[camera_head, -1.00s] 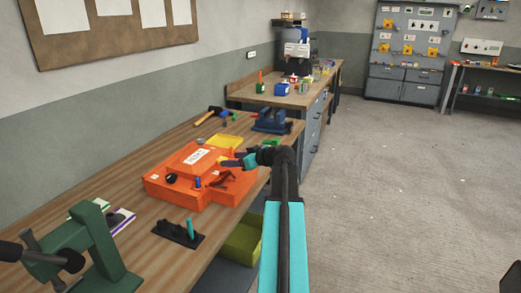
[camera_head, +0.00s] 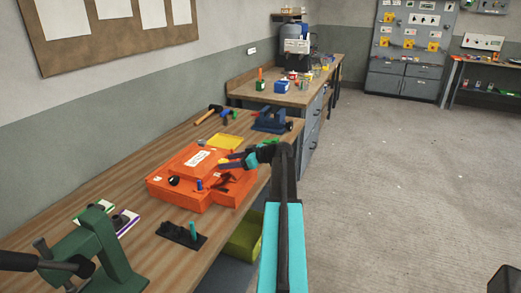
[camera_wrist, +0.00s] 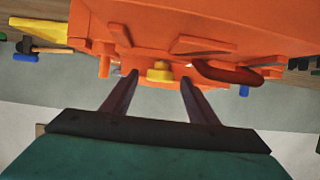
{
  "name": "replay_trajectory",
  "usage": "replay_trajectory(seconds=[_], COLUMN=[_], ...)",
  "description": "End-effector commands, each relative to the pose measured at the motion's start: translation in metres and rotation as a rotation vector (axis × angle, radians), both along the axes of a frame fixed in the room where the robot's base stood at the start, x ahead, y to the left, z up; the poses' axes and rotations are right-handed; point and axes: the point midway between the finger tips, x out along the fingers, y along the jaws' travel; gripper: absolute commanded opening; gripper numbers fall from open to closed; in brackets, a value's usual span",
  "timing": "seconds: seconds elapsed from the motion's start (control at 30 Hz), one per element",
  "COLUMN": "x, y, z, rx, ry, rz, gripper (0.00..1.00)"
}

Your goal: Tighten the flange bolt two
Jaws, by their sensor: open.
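The orange mould (camera_head: 225,188) lies on the wooden bench, with a white label on its raised top. A blue bolt (camera_head: 199,185) stands near its front side. In the wrist view the mould's flange (camera_wrist: 140,52) fills the top. A yellow bolt head (camera_wrist: 158,72) shows there between and just beyond the fingertips of my open gripper (camera_wrist: 158,78). An orange peg (camera_wrist: 104,66) is to its left and a dark red handle (camera_wrist: 226,74) to its right. In the head view my gripper (camera_head: 224,162) is at the mould's right side. I cannot tell which bolt is number two.
A black stand with a teal peg (camera_head: 192,231) sits in front of the mould. A green press (camera_head: 98,255) is at the near left. A yellow tray (camera_head: 225,141), a hammer (camera_head: 208,114) and a blue vise (camera_head: 272,121) lie behind.

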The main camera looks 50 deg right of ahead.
Motion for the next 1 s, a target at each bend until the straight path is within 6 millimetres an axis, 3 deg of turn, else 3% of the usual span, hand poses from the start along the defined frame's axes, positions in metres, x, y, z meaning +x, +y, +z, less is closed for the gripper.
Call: replay_trajectory(seconds=[0.5,1.0], x=[0.001,-0.050], y=[-0.006,-0.027], z=[0.002,0.022], rx=[0.003,0.001], ry=[-0.002,-0.003], rz=[0.148,0.143], gripper=[0.54,0.54])
